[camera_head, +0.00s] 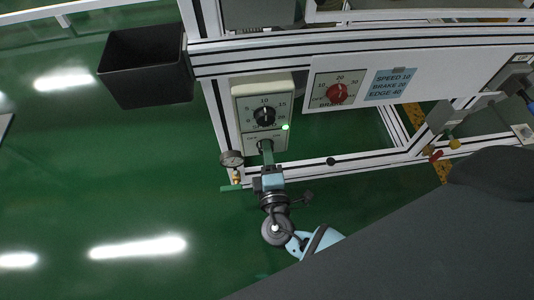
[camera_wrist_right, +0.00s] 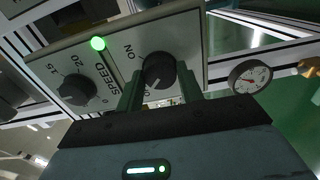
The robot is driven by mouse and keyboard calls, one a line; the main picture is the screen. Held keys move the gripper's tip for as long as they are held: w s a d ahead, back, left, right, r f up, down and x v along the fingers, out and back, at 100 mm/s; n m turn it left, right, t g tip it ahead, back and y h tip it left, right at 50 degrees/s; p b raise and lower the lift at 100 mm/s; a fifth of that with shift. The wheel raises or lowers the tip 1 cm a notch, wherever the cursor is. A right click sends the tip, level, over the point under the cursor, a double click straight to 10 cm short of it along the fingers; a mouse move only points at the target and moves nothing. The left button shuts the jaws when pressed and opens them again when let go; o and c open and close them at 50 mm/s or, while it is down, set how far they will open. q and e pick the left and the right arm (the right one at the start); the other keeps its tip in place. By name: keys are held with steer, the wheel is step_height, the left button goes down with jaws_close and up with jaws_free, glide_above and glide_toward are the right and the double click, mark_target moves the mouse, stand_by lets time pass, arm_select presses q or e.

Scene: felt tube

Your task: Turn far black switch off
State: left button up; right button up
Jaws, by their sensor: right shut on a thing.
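The black switch (camera_wrist_right: 160,72) is a round knob on the pale control box, beside an ON label; the other label is mostly hidden by a finger. My right gripper (camera_wrist_right: 160,92) has its two green fingers on either side of this knob and is shut on it. In the head view my right gripper (camera_head: 266,150) reaches the lower part of the control box (camera_head: 241,106) and hides the switch. A green lamp (camera_wrist_right: 98,43) on the box is lit. My left gripper is not in view.
A black SPEED knob (camera_head: 264,116) sits just above on the same box. A round gauge (camera_head: 231,159) stands close to the left of my gripper. A red knob (camera_head: 337,94) is on a white panel to the right. A black bin (camera_head: 147,68) hangs at the left.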

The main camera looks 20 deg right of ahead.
stand_by(0.6)
steer(key=o, duration=1)
